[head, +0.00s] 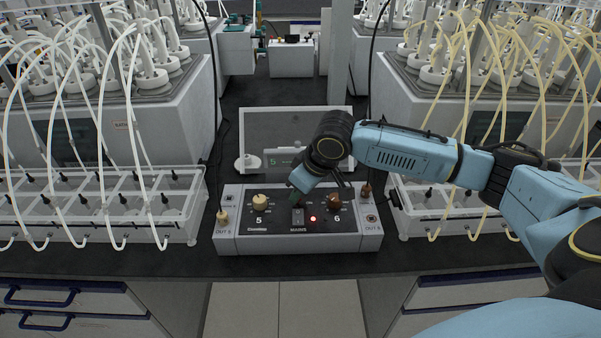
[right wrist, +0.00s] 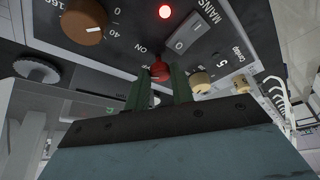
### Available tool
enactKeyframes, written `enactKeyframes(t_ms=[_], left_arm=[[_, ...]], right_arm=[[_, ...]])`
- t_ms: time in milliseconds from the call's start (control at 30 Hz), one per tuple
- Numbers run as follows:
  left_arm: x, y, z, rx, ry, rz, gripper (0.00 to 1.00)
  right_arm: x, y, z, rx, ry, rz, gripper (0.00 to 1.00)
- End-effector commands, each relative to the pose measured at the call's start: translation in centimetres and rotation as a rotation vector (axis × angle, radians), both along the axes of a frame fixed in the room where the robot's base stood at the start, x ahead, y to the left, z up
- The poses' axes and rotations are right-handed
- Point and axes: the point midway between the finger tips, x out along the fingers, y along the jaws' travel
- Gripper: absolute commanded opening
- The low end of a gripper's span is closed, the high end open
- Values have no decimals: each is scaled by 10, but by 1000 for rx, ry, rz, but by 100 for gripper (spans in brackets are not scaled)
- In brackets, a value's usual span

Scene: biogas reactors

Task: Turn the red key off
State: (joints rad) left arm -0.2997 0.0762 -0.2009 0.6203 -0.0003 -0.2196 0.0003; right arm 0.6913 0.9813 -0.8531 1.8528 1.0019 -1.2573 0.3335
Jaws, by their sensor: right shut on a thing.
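The red key (right wrist: 159,72) sits on the sloped panel of the grey control box (head: 228,243), close to an "ON" label in the right wrist view. My right gripper (right wrist: 162,80) is shut on the red key, with a green finger on each side of it. In the head view my right gripper (head: 295,201) reaches down to the panel's middle, just above the MAINS switch (head: 298,216), and hides the key. A red light (head: 313,218) glows beside the switch. The key's exact angle cannot be told. My left gripper is not in view.
A cream knob (head: 260,200) and a brown knob (head: 334,202) flank the key. Racks with tubing (head: 100,215) stand on both sides. The counter strip in front is clear.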

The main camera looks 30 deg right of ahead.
Motion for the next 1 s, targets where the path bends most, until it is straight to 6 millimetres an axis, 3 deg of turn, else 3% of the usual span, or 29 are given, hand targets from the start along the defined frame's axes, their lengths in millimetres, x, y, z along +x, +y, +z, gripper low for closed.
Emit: enactKeyframes(t_ms=[33, 100, 400, 633, 1000], left_arm=[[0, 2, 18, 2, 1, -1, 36], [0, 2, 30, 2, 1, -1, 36], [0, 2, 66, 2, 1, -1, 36], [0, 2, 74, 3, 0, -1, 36], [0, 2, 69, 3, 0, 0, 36]], right_arm=[[-1, -1, 6, 0, 5, 39, 1], [0, -1, 6, 2, 6, 101, 1], [2, -3, 3, 2, 3, 382, 1], [4, -4, 0, 3, 1, 600, 1], [6, -5, -2, 2, 1, 896, 1]])
